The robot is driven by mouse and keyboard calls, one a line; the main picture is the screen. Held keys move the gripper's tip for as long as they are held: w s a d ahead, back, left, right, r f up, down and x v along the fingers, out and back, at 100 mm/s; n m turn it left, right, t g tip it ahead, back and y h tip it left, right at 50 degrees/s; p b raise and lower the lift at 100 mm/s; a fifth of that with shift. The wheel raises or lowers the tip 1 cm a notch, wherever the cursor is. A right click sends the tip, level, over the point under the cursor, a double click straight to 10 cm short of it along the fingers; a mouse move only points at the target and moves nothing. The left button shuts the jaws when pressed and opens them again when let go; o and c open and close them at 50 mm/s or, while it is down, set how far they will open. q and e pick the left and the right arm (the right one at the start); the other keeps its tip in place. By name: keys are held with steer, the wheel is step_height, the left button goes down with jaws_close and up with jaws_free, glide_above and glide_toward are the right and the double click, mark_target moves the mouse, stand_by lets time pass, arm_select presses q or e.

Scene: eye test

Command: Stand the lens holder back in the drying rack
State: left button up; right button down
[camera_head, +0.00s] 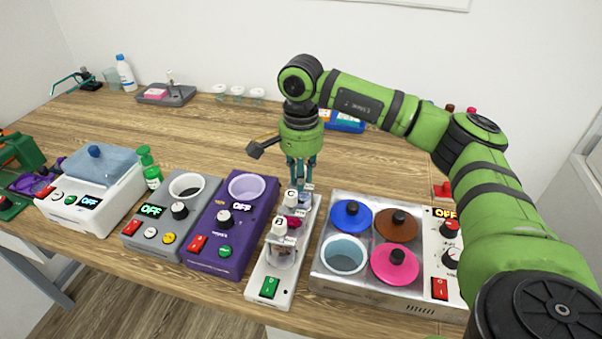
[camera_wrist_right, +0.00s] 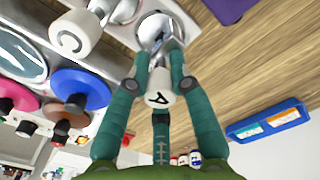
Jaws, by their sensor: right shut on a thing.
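My right gripper (camera_head: 301,182) is pointing down over the far end of a long white stand (camera_head: 255,291), which I take for the drying rack. In the right wrist view, the fingers of this gripper (camera_wrist_right: 160,62) are shut on a lens holder with a white cap marked A (camera_wrist_right: 158,98) and shiny metal parts. I cannot tell whether this holder touches the stand. Holders marked C (camera_head: 291,197) and B (camera_head: 279,227) stand upright in the stand; the C cap also shows in the wrist view (camera_wrist_right: 68,38). My left gripper is out of view.
A metal unit (camera_head: 320,283) with several coloured lids is close on the right. A purple device (camera_head: 224,255) and a grey device (camera_head: 157,240) stand on the left. The wooden table (camera_head: 200,135) is mostly clear behind. A blue tray (camera_head: 345,124) is at the back.

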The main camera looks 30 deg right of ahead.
steer(key=shift+f, duration=0.35)
stand_by(0.6)
steer(key=c, duration=1)
jaws_free()
steer(key=shift+c, duration=0.2)
steer(key=o, duration=0.3)
steer(key=shift+r, duration=0.1)
steer(key=shift+r+p, duration=1.8)
steer(key=shift+r, duration=1.15)
